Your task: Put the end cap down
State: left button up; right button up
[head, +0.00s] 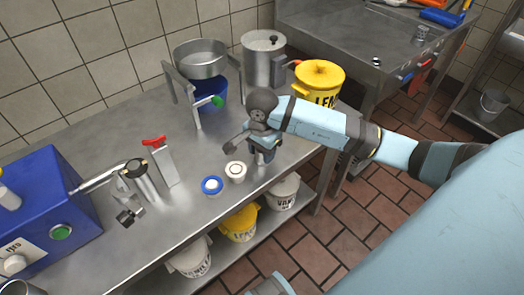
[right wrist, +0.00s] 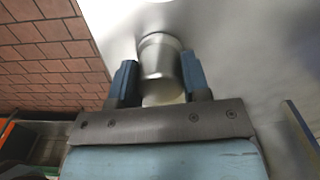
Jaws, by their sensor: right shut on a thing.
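My right gripper (head: 262,155) is over the front part of the steel table (head: 195,165), pointing down. In the right wrist view its two blue fingers (right wrist: 159,82) are closed around a shiny metal cylinder (right wrist: 160,58), which I take to be the end cap. In the head view the gripper mostly hides this piece. The steel surface is close behind it, but I cannot tell whether it touches. A small white cup-like piece (head: 235,171) stands just left of the gripper, with a blue-rimmed round piece (head: 212,186) beside it. My left gripper is not visible.
A blue machine (head: 45,215) and metal cylinder (head: 143,182) stand at left. A pan on a stand (head: 201,58), steel pot (head: 263,60) and yellow pot (head: 319,83) stand at the back. Buckets (head: 238,222) sit on the shelf below. The table's front edge is near the gripper.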

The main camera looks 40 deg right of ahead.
jog(key=shift+f, duration=0.15)
jog(key=o, duration=1)
